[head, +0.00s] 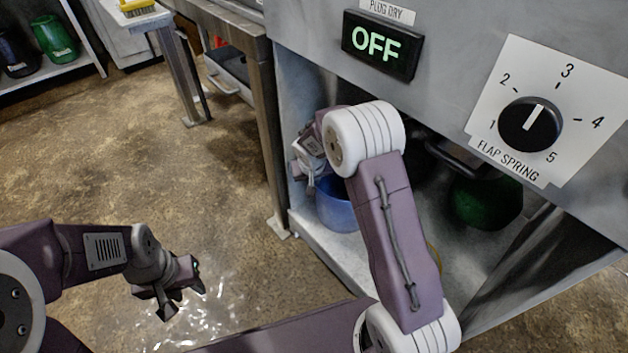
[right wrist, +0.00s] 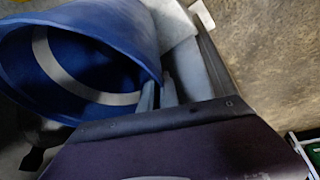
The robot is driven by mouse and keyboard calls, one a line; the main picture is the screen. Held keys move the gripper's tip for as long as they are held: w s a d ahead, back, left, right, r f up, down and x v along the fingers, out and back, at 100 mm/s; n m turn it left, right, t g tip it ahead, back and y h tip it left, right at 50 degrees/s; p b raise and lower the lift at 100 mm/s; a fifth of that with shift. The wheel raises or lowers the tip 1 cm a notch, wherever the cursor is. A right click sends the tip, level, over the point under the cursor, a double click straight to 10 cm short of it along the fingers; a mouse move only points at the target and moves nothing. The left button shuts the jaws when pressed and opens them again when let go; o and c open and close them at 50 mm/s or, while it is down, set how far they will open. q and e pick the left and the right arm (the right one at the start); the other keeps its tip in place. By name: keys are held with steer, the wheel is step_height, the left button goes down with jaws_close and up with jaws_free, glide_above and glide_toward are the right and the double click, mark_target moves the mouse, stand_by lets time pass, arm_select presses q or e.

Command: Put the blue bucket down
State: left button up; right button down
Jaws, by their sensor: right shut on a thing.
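The blue bucket (head: 337,207) is inside the open lower bay of the machine, near its left side, partly hidden by my right arm. My right gripper (head: 309,178) is at the bucket's upper left edge and is shut on it. In the right wrist view the bucket (right wrist: 75,62) shows its open mouth and a pale band inside, with the finger (right wrist: 160,95) at its rim. I cannot tell whether its base touches the bay floor (head: 335,262). My left gripper (head: 184,287) is open and empty, above the brown floor.
A dark green bucket (head: 485,200) stands further right in the bay. A metal table leg (head: 268,140) is just left of the bay. The OFF display (head: 381,45) and the flap spring knob (head: 530,124) are above. Floor at left is clear, with a shiny wet patch.

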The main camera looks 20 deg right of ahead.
steer(key=c, duration=1.6)
jaws_free()
steer(key=shift+r, duration=0.2)
steer(key=p+v, duration=0.7)
steer(key=v, duration=0.5)
steer(key=s+n+g+y, duration=0.1)
steer(key=s+g, duration=0.2)
steer(key=s, duration=1.8)
steer(key=shift+s+d+f+y, duration=0.2)
steer(key=shift+s+f+y, duration=0.1)
steer(key=shift+y, duration=0.1)
